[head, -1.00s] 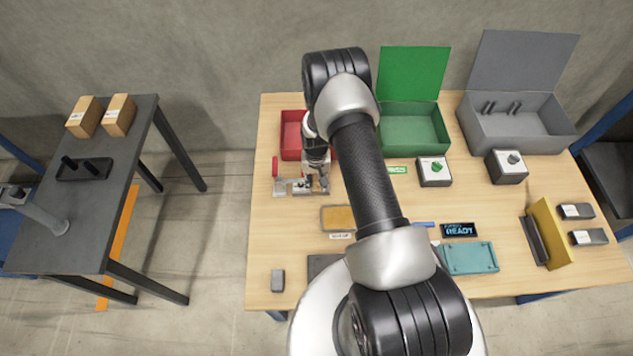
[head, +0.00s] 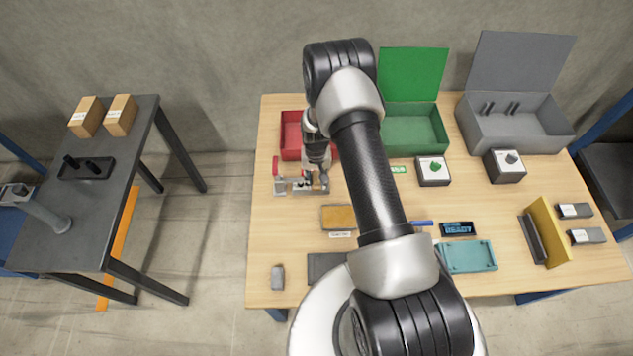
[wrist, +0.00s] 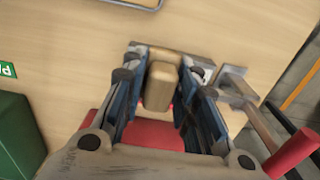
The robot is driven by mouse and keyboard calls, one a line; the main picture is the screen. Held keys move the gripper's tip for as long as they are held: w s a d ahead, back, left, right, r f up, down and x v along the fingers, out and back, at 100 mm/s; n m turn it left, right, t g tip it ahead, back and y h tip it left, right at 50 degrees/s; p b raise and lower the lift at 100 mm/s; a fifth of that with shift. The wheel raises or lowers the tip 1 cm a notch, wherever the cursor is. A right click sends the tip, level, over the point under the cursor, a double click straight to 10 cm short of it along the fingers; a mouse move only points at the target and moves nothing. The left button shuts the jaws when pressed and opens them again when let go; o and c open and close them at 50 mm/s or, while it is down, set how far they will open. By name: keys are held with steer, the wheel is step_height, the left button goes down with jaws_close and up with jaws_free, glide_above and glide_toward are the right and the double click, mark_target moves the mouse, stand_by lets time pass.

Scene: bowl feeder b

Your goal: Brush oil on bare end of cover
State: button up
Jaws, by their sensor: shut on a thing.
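My gripper (head: 318,184) is low over the metal clamp fixture (head: 291,188) at the left of the table. In the wrist view my gripper (wrist: 160,98) has its fingers on both sides of a tan block-shaped piece (wrist: 161,86), which looks like the brush handle. Its lower end is hidden, so bristles and any contact do not show. The fixture's metal plate and bracket (wrist: 232,82) lie just beyond the fingers, with the red clamp handle (wrist: 291,153) at the right. I cannot make out the cover or its bare end at the fixture.
A red bin (head: 291,145) stands right behind the fixture. An amber pad in a tray (head: 338,217) lies in front. Green (head: 414,145) and grey (head: 515,146) open boxes stand at the back. A small display (head: 458,229) and teal tray (head: 468,269) are to the right.

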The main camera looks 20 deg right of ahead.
mark_target(316, 176)
steer(key=shift+r+p, duration=1.05)
steer(key=shift+r, duration=1.4)
